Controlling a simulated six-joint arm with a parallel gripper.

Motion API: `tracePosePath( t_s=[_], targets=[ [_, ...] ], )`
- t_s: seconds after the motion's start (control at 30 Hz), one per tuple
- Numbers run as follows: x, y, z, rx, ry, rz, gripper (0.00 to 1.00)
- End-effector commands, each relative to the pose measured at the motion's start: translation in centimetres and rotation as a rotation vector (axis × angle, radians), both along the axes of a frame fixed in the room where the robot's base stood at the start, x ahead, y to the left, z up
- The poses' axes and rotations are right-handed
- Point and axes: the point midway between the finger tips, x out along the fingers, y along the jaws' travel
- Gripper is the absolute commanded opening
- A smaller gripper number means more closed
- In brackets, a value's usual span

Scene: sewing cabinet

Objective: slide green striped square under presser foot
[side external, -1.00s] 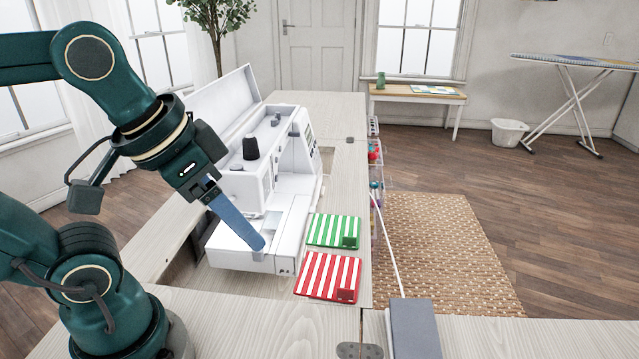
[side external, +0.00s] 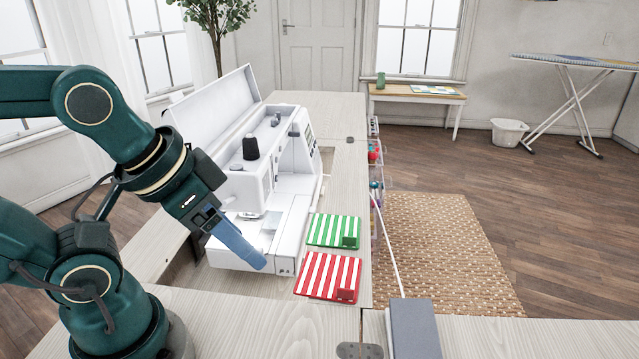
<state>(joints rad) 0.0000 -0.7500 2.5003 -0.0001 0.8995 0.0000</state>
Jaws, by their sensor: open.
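The green and white striped square (side external: 333,230) lies flat on the cabinet top, just right of the sewing machine's bed. The white sewing machine (side external: 255,185) sits in the cabinet's recess, its lid raised behind it. Its presser foot is too small to make out and is partly hidden by the arm and machine head. My gripper (side external: 263,264) hangs over the front end of the machine bed, its blue fingers pointing down to the right. It is open and empty, left of the squares and touching neither.
A red and white striped square (side external: 329,277) lies in front of the green one, nearer my gripper. A grey box (side external: 414,328) stands at the front right. A rack with coloured items (side external: 376,190) is along the cabinet's right edge.

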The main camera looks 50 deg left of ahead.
Motion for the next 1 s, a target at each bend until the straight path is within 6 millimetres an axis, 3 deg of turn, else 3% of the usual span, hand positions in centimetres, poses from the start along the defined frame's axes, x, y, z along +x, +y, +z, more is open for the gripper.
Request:
tracePosePath(
  t_s=[0.17, 0.23, 0.47, 0.7, 1.0],
  targets=[
    [0.0, 0.0, 0.0, 0.000, 0.000, 0.000, 0.64],
    [0.0, 0.0, 0.0, 0.000, 0.000, 0.001, 0.53],
    [0.6, 0.4, 0.8, -0.044, -0.034, 0.118, 0.53],
    [5.1, 2.0, 3.7, -0.105, -0.103, 0.368, 0.53],
    [12.6, 3.4, 4.0, -0.140, -0.119, 0.611, 0.53]
  ],
)
